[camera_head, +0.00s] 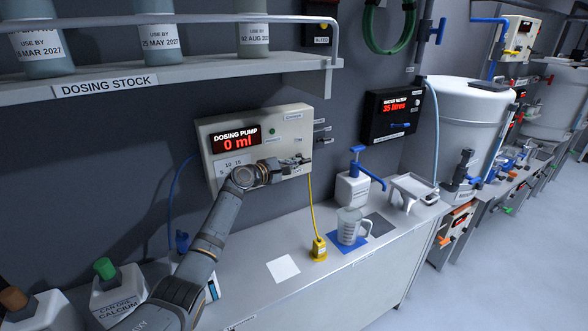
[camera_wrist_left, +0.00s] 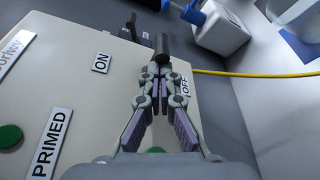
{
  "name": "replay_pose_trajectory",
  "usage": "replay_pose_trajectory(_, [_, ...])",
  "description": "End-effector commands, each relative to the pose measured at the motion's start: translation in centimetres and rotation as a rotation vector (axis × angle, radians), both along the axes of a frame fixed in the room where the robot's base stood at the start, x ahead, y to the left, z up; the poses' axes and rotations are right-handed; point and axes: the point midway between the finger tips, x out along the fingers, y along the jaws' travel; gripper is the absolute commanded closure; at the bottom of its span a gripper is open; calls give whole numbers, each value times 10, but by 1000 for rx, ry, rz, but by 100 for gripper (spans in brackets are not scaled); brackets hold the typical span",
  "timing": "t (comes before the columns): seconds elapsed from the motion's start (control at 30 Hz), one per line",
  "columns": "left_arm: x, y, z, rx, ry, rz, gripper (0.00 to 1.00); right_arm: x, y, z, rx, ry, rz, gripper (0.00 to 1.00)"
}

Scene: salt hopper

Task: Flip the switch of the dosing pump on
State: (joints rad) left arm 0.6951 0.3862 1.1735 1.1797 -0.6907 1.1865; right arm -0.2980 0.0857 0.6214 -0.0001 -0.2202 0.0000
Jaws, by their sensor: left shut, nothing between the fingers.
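The dosing pump (camera_head: 296,128) is a cream box on the wall with a red display reading 0 ml. My left gripper (camera_head: 304,161) is in front of its lower right part, shut and empty. In the left wrist view the shut gripper (camera_wrist_left: 159,70) has its fingertips at or close to a dark cylindrical lever (camera_wrist_left: 162,46); I cannot tell if they touch. The ON label (camera_wrist_left: 101,63) is left of the fingers, and the OFF label (camera_wrist_left: 185,86) is right of them, partly covered. The lever's base is hidden by the fingers. My right gripper is not in view.
A shelf (camera_head: 205,74) with bottles hangs above.

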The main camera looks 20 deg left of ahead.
Motion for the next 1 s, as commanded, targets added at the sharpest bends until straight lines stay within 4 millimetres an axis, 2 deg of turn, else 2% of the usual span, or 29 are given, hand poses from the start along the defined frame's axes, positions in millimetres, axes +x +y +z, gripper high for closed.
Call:
replay_pose_trajectory(0.2, [0,0,6,-1,-1,0,100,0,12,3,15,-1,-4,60])
replay_pose_trajectory(1.0, [1,1,8,0,-2,1,100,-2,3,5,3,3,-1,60])
